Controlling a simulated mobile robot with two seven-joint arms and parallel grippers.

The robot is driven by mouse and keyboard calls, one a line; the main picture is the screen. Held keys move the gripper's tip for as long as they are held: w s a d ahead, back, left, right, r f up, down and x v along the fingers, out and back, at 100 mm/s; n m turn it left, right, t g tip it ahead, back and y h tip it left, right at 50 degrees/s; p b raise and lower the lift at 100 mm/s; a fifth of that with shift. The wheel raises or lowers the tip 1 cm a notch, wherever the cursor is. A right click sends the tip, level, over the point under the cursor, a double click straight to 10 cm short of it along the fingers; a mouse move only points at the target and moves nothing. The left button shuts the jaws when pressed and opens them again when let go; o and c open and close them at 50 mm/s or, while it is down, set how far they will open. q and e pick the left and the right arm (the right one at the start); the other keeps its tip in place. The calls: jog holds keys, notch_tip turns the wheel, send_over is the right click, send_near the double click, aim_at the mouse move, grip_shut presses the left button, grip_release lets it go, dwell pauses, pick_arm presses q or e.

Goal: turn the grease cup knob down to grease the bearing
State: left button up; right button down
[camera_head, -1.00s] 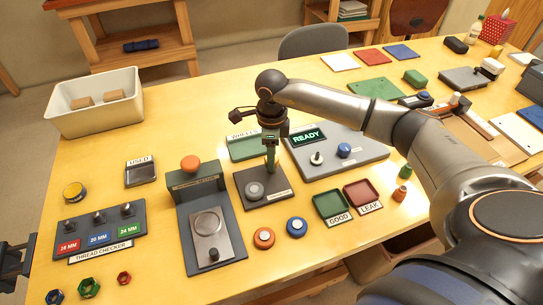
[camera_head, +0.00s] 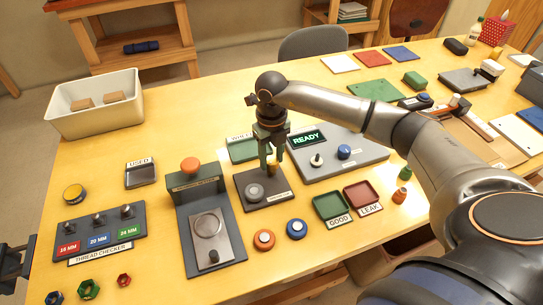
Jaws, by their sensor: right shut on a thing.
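The grease cup knob (camera_head: 273,168) is a small brass-coloured piece on a dark square base plate (camera_head: 247,186) near the middle of the table. A round grey part (camera_head: 255,191) sits on the same plate, in front of it. My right gripper (camera_head: 272,164) points down from above, with its fingers shut on the knob, one on each side. The fingers hide much of the knob and whatever is under it. My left gripper (camera_head: 16,262) shows only partly at the left edge, away from the plate; its jaws cannot be made out.
A panel with a READY display (camera_head: 310,139) stands right of the gripper. A dark stand with an orange button (camera_head: 190,163) is at its left. Green (camera_head: 331,204) and red (camera_head: 363,194) trays lie to the right. Orange and blue round buttons (camera_head: 297,228) are in front.

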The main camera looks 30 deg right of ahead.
aim_at(272, 161)
jog(key=m, duration=0.4)
jog(key=shift+m+p, duration=0.3)
jog(key=shift+p, duration=0.05)
jog(key=shift+m+p, duration=0.45)
jog(key=shift+m, duration=1.85)
jog(key=shift+c, duration=1.8)
grip_release()
notch_tip(272, 161, up, 13)
jog(key=b, duration=0.1)
jog(key=shift+f, duration=0.2)
jog(key=shift+s+f, duration=0.1)
